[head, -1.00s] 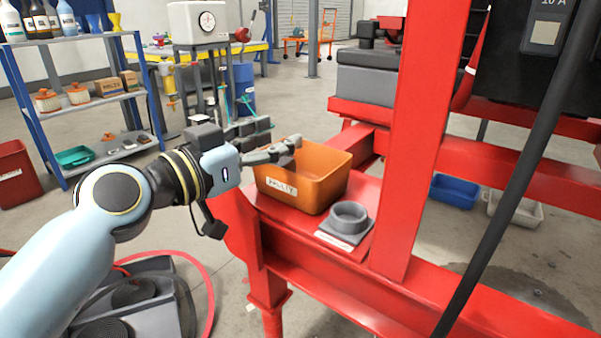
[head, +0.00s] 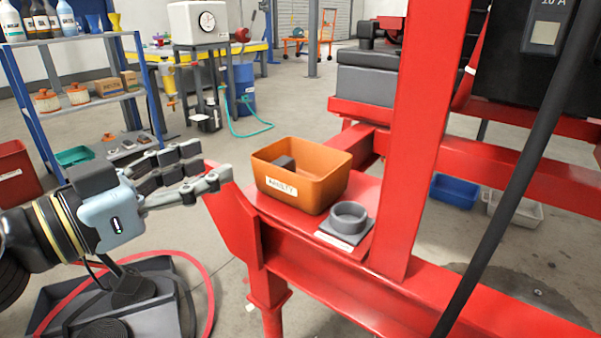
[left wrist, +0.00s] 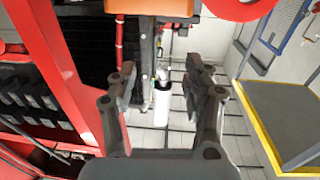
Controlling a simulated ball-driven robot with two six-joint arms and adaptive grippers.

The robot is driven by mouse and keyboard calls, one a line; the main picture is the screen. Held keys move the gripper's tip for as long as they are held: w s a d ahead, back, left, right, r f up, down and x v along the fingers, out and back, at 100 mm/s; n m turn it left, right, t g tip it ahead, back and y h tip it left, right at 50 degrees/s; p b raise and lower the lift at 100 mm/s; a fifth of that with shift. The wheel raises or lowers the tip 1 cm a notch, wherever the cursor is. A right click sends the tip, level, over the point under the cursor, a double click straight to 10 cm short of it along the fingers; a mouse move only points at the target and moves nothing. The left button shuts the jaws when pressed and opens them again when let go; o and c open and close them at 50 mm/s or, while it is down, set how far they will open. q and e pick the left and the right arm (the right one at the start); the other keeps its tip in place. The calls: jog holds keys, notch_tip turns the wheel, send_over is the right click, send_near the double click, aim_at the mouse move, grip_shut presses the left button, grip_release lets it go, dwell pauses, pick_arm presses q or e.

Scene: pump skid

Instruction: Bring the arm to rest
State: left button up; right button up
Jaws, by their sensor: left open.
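My left gripper (head: 203,172) is open and empty in the head view, left of the red skid frame (head: 420,150). Its two fingers also show apart in the left wrist view (left wrist: 165,85), with nothing held between them. An orange bin (head: 325,185) with a label stands on the skid's ledge, to the right of the gripper and apart from it. A dark block (head: 284,163) lies inside the bin. My right gripper is not in view.
A grey ring-shaped holder (head: 348,218) sits beside the bin. A blue shelf rack (head: 95,106) stands behind my left arm. A grey tray (head: 165,275) and a red hose (head: 205,280) lie below it. Open floor shows between rack and skid.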

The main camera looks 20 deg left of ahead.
pick_arm(q)
jog(key=s+d+f+g+y, duration=0.15)
jog(key=s+f+g, duration=0.3)
jog(key=f, duration=0.45)
jog(key=s+d+f+g+y, duration=0.15)
jog(key=s+f+g, duration=0.35)
jog(key=f, duration=0.5)
jog(key=s+a+f+n+g+y+p, duration=0.45)
jog(key=s+a+f+p, duration=0.45)
jog(key=s+f, duration=0.5)
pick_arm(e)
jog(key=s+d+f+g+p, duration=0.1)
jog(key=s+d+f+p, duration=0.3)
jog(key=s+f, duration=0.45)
pick_arm(q)
jog(key=s+a+f+g+p, duration=0.1)
jog(key=s+p, duration=0.3)
jog(key=s, duration=0.5)
jog(key=s+a+f+g+p, duration=0.1)
jog(key=s+f+p, duration=0.1)
jog(key=s+p, duration=0.3)
jog(key=s+y, duration=0.1)
jog(key=s, duration=0.3)
jog(key=shift+f, duration=0.35)
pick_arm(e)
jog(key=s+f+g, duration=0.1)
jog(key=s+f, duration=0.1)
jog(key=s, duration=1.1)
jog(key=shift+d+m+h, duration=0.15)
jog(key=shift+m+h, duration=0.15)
